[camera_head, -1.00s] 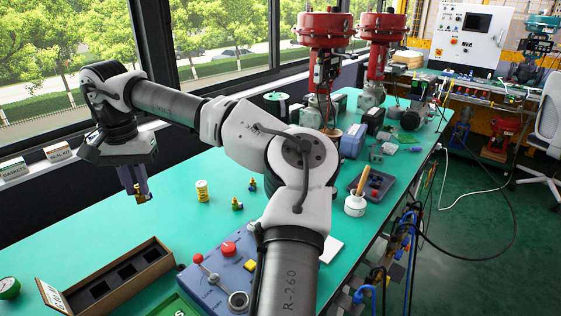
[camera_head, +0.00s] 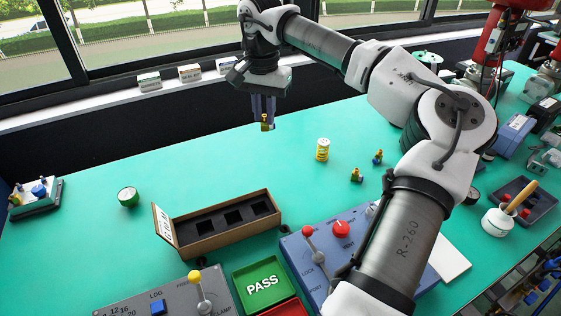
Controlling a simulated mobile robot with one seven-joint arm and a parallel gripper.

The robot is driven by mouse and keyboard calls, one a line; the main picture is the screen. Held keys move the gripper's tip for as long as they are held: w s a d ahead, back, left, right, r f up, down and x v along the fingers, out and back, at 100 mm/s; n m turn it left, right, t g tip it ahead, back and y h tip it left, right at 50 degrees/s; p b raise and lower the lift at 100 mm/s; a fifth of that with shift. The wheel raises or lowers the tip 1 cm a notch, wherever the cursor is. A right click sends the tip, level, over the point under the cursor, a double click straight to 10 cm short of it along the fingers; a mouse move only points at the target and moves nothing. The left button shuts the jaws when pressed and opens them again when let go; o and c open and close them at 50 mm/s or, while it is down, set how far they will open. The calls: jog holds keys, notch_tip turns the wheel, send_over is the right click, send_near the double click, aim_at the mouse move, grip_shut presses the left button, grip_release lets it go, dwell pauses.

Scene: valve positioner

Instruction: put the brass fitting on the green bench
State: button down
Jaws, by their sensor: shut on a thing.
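My gripper (camera_head: 264,122) points down over the far part of the green bench (camera_head: 110,260) and is shut on a small brass fitting (camera_head: 266,125). The fitting shows at the fingertips and looks held above the bench; the exact gap cannot be told. Two similar small brass-coloured fittings stand on the bench, one (camera_head: 356,175) nearer and one (camera_head: 378,157) farther right. A yellow ringed cylinder (camera_head: 322,150) stands between them and my gripper.
An open box with dark square compartments (camera_head: 235,222) sits in the middle. Blue control panel (camera_head: 310,262), grey panel with a yellow-knobbed lever (camera_head: 160,295) and green PASS tray (camera_head: 262,283) lie in front. Bench between gauge and gripper is bare.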

aim_at(264, 123)
notch_tip(264, 123, down, 17)
jog(key=shift+p, duration=1)
jog(key=shift+f, duration=0.1)
jog(key=shift+f, duration=0.15)
jog(key=c, duration=1.3)
grip_release()
jog(key=shift+c, duration=0.2)
notch_tip(264, 123, up, 13)
jog(key=shift+f+b, duration=0.2)
jog(key=shift+b, duration=0.9)
